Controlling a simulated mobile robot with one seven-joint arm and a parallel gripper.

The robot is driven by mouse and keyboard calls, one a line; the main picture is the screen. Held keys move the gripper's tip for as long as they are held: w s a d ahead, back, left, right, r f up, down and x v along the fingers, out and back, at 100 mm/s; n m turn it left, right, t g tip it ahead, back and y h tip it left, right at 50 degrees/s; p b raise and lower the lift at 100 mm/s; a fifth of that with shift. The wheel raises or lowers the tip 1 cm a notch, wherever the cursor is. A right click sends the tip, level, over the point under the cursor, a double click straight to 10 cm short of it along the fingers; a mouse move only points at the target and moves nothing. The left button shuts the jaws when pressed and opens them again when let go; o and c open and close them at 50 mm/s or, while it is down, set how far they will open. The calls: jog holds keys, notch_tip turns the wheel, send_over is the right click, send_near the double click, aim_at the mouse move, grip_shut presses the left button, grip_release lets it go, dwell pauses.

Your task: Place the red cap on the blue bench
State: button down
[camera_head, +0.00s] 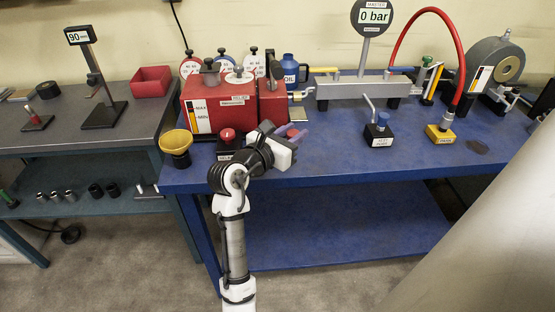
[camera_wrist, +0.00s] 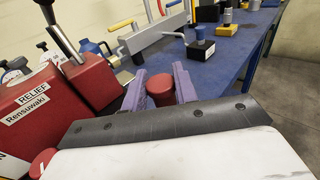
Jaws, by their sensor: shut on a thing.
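The red cap (camera_wrist: 160,91) is a small round red piece between the two purple fingers of my gripper (camera_wrist: 160,83). My gripper is shut on it, one finger on each side. In the head view my gripper (camera_head: 298,136) is over the left part of the blue bench (camera_head: 340,160), just right of the red machine; a bit of red shows there at the fingers. The bench top also shows in the wrist view (camera_wrist: 232,62). I cannot tell whether the cap's underside touches the bench.
The red machine (camera_wrist: 38,108) labelled RELIEF stands close on my gripper's left. A red button (camera_head: 227,134) and a yellow cup (camera_head: 176,142) are left of my wrist. A blue bottle (camera_head: 290,69) and a grey manifold (camera_head: 345,91) stand behind. The bench front, right of my gripper, is clear.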

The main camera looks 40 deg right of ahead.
jog(key=shift+w+f, duration=0.2)
jog(key=shift+w, duration=0.1)
send_over(289, 174)
jog(key=f, duration=0.5)
jog(key=shift+d, duration=0.3)
jog(key=shift+w+f+p, duration=0.1)
jog(key=shift+f+p, duration=0.2)
jog(key=shift+f, duration=1.9)
jog(key=shift+f, duration=0.15)
jog(key=c, duration=1.1)
grip_release()
jog(key=shift+a, duration=0.25)
jog(key=b+v, duration=0.2)
jog(key=v, duration=0.9)
jog(key=shift+a, duration=0.25)
